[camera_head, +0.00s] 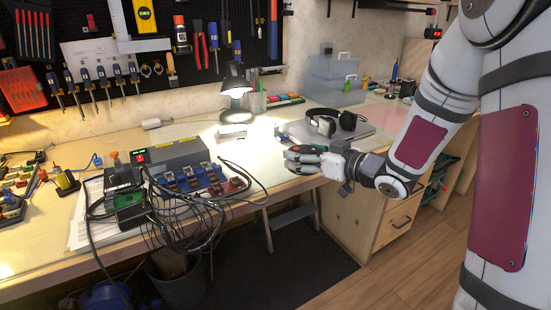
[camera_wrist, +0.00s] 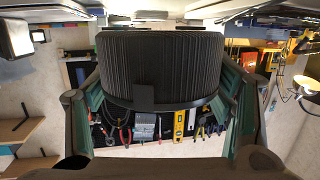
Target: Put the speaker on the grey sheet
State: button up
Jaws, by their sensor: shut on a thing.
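The speaker (camera_wrist: 160,65), a black ribbed cylinder, fills the upper middle of the wrist view. My gripper (camera_wrist: 165,88) is shut on it, with a teal-padded finger at each side. In the head view my gripper (camera_head: 306,157) is at the front edge of the bench, right of centre; its fingers largely hide the speaker there. A flat grey sheet-like thing (camera_head: 364,131) lies on the bench just behind my gripper, partly covered by headphones; I cannot tell whether it is the grey sheet.
Headphones (camera_head: 336,121) lie behind my gripper. A desk lamp (camera_head: 236,87) stands farther back. A power supply (camera_head: 178,158) and tangled black cables (camera_head: 180,215) crowd the left. Clear plastic boxes (camera_head: 334,72) stand at the back right. A drawer cabinet (camera_head: 365,215) is below.

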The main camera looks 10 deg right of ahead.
jog(key=x, duration=0.3)
jog(key=b+x, duration=0.1)
jog(key=x, duration=0.2)
jog(key=r+b+x, duration=0.1)
jog(key=x, duration=0.2)
jog(key=shift+w+a, duration=0.35)
jog(key=shift+w, duration=0.05)
jog(key=shift+f+b, duration=0.9)
jog(key=shift+f, duration=0.85)
jog(key=shift+f, duration=0.2)
jog(key=o, duration=1.4)
jog(key=shift+r, duration=0.15)
